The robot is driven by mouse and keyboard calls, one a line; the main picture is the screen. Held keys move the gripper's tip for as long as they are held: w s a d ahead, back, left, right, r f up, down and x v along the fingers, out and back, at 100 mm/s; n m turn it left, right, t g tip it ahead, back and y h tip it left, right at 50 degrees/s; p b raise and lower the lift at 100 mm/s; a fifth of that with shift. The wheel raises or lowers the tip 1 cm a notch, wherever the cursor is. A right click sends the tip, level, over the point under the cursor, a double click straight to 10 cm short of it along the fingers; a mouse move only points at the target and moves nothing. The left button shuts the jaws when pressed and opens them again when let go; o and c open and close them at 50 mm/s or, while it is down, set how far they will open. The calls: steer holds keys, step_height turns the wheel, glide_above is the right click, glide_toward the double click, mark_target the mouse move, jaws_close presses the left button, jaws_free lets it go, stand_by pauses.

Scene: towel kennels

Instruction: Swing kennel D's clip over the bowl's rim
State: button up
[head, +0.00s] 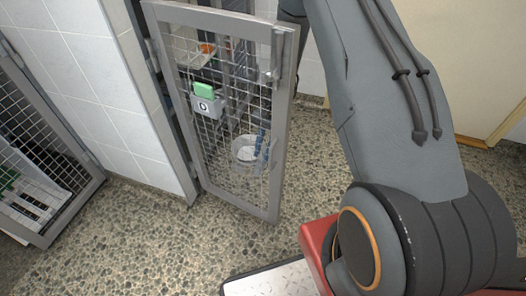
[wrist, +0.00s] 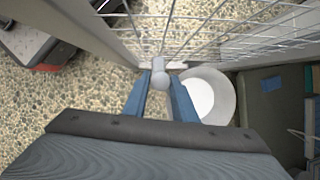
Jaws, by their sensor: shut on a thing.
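Kennel D's mesh door (head: 283,120) stands swung open, with a grey D tag (head: 207,107) on it. A pale bowl (head: 246,152) shows through the lower mesh. In the wrist view the white bowl (wrist: 222,95) sits close beside the mesh, right of my fingers. My gripper (wrist: 160,88) has blue fingers, shut on a small grey round-ended piece (wrist: 160,72), apparently the clip. This piece is beside the bowl's left rim; I cannot tell whether it touches or overlaps the rim. In the head view my gripper (head: 261,142) is partly hidden behind the mesh.
Another mesh kennel door (head: 45,150) is at the left. A tiled wall (head: 90,80) stands between the kennels. The pebbled floor (head: 130,245) in front is clear.

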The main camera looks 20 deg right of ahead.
stand_by(0.3)
steer(key=o, duration=1)
steer(key=shift+o, duration=0.2)
steer(key=p+v, duration=0.1)
steer(key=v, duration=0.6)
steer(key=shift+r, duration=0.35)
steer(key=shift+w+d, duration=0.1)
steer(key=shift+w, duration=0.1)
